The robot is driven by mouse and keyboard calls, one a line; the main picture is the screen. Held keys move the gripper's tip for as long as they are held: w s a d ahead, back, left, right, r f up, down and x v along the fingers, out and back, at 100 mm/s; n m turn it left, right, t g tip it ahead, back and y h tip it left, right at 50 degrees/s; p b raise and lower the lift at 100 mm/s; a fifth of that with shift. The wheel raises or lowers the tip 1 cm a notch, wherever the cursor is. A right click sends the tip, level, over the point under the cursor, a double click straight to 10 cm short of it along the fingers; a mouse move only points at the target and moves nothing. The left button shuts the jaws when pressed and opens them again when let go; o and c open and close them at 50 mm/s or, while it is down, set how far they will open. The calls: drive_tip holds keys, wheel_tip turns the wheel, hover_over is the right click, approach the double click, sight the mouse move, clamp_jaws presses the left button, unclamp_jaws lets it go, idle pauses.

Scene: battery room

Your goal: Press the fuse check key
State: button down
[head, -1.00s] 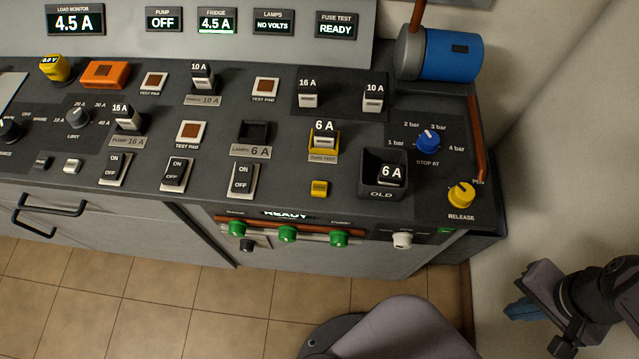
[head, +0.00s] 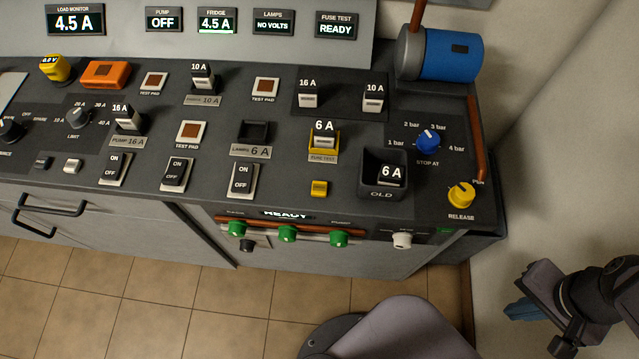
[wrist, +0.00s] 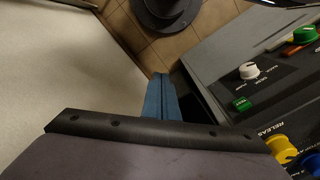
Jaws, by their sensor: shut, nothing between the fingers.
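A small yellow key (head: 319,188) sits on the dark panel, just below the yellow fuse test holder (head: 325,150). A fuse marked 6 A (head: 323,136) stands in that holder. The fuse test display (head: 336,27) reads READY. My gripper (head: 514,311) is at the lower right in the head view, off the panel and well to the right of the key. Its blue fingers (wrist: 163,98) are shut with nothing between them in the wrist view. The yellow key is not in the wrist view.
The yellow release knob (head: 461,194), the OLD bin (head: 370,162) with a 6 A fuse, and the blue stop-at knob (head: 427,140) lie between my gripper and the key. A wall rises at the right.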

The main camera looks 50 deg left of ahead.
sight(313, 191)
drive_tip(key=a+r+n+h+p, duration=0.1)
drive_tip(key=a+r+n, duration=0.2)
drive_tip(key=a+n, duration=0.2)
drive_tip(key=w+a+r+n+t+h+p, duration=0.1)
drive_tip(key=a+r+n, duration=0.2)
drive_tip(key=a, duration=0.6)
drive_tip(key=w+a+r+n+h+p, duration=0.1)
drive_tip(key=a+r+n, duration=0.2)
drive_tip(key=a+n, duration=0.3)
drive_tip(key=shift+a+r+n+t+h, duration=0.1)
drive_tip(key=shift+a+n+t+h, duration=0.25)
drive_tip(key=shift+a, duration=0.3)
drive_tip(key=s+a+r+n+t, duration=0.1)
drive_tip(key=s+a+n, duration=0.1)
drive_tip(key=a, duration=0.1)
drive_tip(key=s+a+r+n+t, duration=0.1)
drive_tip(key=a, duration=0.3)
drive_tip(key=s+a+r+n+t, duration=0.1)
drive_tip(key=s+a+n, duration=0.1)
drive_tip(key=a, duration=0.1)
drive_tip(key=shift+s+a+r+n, duration=0.3)
drive_tip(key=shift+s+n, duration=0.05)
drive_tip(key=s+a+r+n+t+y, duration=0.2)
drive_tip(key=s+a+r+n+t, duration=0.1)
drive_tip(key=s+a, duration=0.6)
drive_tip(key=shift+s+r+n+t+b, duration=0.3)
drive_tip(key=shift+s+n+t+b, duration=0.15)
drive_tip(key=shift+s+n+t, duration=0.3)
drive_tip(key=shift+f, duration=0.1)
